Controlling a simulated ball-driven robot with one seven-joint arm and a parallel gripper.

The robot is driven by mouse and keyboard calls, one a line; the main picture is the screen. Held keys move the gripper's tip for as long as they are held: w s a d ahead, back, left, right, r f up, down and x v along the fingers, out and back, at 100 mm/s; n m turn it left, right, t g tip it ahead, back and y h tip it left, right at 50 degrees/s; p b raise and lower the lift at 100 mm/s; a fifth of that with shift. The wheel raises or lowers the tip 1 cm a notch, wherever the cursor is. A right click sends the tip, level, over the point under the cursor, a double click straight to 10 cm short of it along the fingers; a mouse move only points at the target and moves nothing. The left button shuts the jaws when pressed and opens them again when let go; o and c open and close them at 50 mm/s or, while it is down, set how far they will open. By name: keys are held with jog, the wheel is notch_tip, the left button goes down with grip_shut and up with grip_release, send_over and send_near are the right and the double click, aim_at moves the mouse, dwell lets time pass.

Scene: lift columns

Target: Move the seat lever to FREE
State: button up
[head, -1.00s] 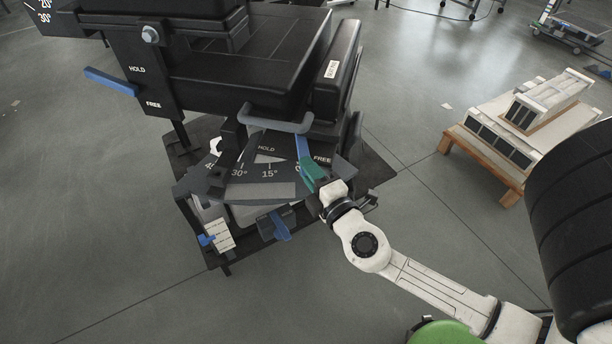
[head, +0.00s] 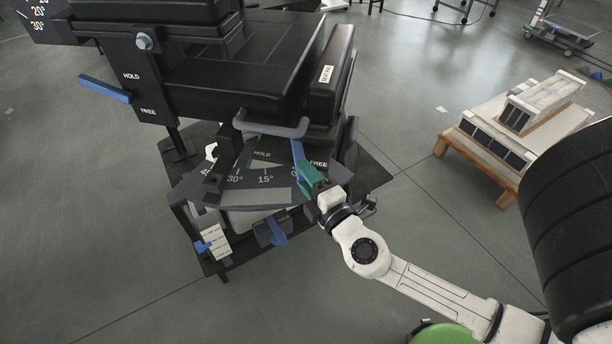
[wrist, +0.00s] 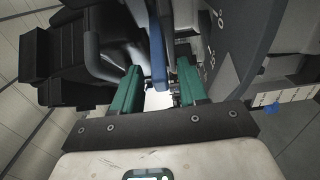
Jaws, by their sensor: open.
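A blue lever (head: 298,150) rises from the dark scale plate (head: 225,190) at the front of the black seat. It stands between the HOLD and FREE marks, close beside FREE. My gripper (head: 304,168) is at this lever, coming from the lower right. In the wrist view my gripper (wrist: 160,72) is open. Its two green fingers stand either side of the blue lever (wrist: 158,55), with gaps showing. The lever's lower end is partly hidden by the fingers in the head view. A second blue lever (head: 104,88) sits at the left, beside its own HOLD and FREE marks.
A grey bar handle (head: 270,127) juts out just above the plate. A blue pedal-like piece (head: 273,232) sits below it. A wooden pallet (head: 480,165) with white units stands at the right. The floor in front is clear.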

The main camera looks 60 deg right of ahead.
jog(key=b+v, duration=0.2)
jog(key=v, duration=0.8)
jog(key=shift+s+a, duration=0.1)
dwell(0.6)
jog(key=s+d+m+g+h+p, duration=0.1)
jog(key=s+d+m+g+p, duration=0.2)
jog(key=d+m+g+p, duration=0.6)
jog(key=a+f+m+g+y+p, duration=0.1)
jog(key=a+f+g+y, duration=0.1)
jog(key=a+y, duration=0.3)
jog(key=w+a+f+m+g+y+p, duration=0.1)
jog(key=a+f+g+y, duration=0.2)
jog(key=a, duration=1)
jog(key=y, duration=0.2)
jog(key=shift+w+m+y, duration=0.15)
jog(key=shift+m+y, duration=0.15)
jog(key=shift+y, duration=0.1)
